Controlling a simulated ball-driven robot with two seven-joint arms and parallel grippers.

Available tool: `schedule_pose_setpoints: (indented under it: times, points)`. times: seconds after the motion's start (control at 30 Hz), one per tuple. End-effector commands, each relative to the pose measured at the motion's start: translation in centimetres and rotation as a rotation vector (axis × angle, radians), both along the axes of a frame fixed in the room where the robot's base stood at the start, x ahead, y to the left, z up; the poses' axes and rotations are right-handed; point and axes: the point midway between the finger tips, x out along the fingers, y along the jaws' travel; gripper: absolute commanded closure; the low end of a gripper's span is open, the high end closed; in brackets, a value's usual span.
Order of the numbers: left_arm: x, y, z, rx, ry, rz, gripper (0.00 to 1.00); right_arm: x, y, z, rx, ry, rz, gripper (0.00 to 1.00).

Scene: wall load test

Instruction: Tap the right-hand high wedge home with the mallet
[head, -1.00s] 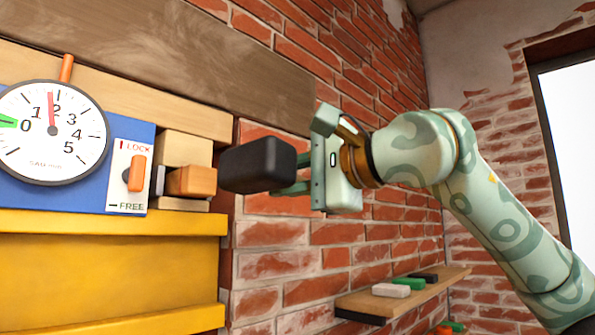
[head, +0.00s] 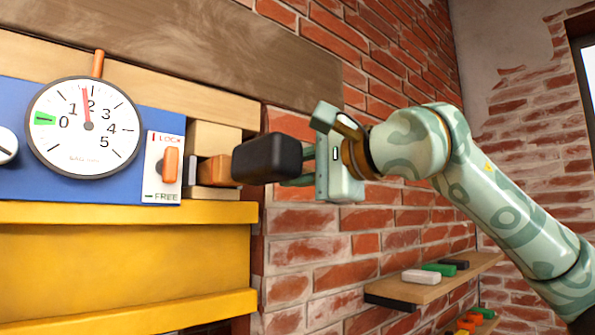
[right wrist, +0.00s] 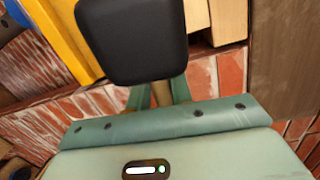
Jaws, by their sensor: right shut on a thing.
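The mallet's black head (head: 267,158) is held out to the left by my right gripper (head: 306,168), which is shut on its handle, mostly hidden between the fingers. In the right wrist view the mallet head (right wrist: 132,38) fills the top, in front of wooden pieces. My left gripper is out of view.
A round dial (head: 88,125) has its red needle just below 2. An orange switch (head: 171,165) sits between LOCK and FREE labels. The yellow beam (head: 120,260) runs below. A wall shelf (head: 430,285) at lower right holds small blocks. Bare brick wall lies behind the gripper.

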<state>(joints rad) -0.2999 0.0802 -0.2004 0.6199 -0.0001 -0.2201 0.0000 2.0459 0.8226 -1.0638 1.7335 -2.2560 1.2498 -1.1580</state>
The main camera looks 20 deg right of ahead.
Motion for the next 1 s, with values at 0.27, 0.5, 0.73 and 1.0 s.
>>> schedule_pose_setpoints:
  times: [0.27,0.5,0.73,1.0]
  points:
    - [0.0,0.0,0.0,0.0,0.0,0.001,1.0,0.0,0.0,0.1,0.001,-0.002,0.0,1.0]
    - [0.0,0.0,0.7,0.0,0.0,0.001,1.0,1.5,0.6,0.2,0.001,0.0,0.001,1.0]
    - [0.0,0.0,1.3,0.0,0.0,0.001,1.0,3.4,1.3,0.2,0.001,0.0,0.001,1.0]
    - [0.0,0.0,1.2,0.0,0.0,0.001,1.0,3.6,1.3,0.1,0.001,-0.002,0.0,1.0]
